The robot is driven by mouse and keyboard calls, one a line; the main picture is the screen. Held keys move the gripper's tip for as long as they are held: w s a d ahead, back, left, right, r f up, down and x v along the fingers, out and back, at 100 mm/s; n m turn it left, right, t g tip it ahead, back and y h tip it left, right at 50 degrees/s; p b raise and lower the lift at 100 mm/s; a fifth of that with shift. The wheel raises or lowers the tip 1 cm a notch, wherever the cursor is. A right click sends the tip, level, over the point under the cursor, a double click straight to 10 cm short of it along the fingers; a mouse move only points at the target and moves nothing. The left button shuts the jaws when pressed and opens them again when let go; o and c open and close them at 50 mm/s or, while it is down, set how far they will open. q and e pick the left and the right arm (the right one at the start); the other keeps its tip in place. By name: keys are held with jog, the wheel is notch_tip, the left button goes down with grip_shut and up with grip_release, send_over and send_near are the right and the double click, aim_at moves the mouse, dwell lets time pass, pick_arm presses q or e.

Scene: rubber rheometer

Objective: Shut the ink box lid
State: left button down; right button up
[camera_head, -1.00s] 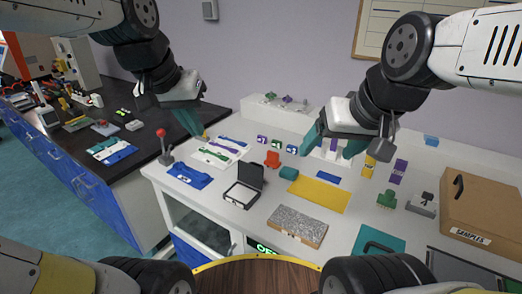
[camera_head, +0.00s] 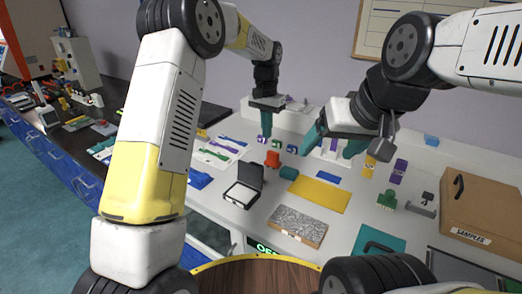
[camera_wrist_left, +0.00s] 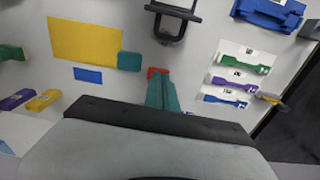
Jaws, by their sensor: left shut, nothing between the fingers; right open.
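The ink box (camera_head: 243,194) is a small black box with a pale inside, standing on the white bench. Its black lid (camera_head: 250,176) stands up, open, along the back edge. In the left wrist view the ink box (camera_wrist_left: 174,12) shows at the top edge, partly cut off. My left gripper (camera_head: 266,134) points down behind the box, above the bench and apart from the lid; its teal fingers (camera_wrist_left: 160,88) are shut and empty. My right gripper (camera_head: 334,145) is open and empty, above the back of the bench to the right.
A red object (camera_head: 272,159) stands close by the left fingers, with a teal block (camera_head: 289,173) to its right. A yellow sheet (camera_head: 319,194) and a grey speckled slab (camera_head: 298,226) lie right of the box. A cardboard box (camera_head: 483,207) stands far right.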

aim_at(254, 171)
pick_arm(q)
jog(key=f, duration=1.1)
jog(key=shift+w+d, duration=0.1)
jog(key=shift+d, duration=0.2)
jog(key=shift+s+a+r, duration=0.3)
jog(key=shift+s+a, duration=0.1)
jog(key=shift+s, duration=0.1)
jog(key=shift+s+a+r, duration=0.3)
jog(key=shift+s+a, duration=0.1)
jog(key=shift+s, duration=0.1)
jog(key=shift+s+a+r, duration=0.15)
jog(key=shift+s+a, duration=0.2)
jog(key=shift+s, duration=0.15)
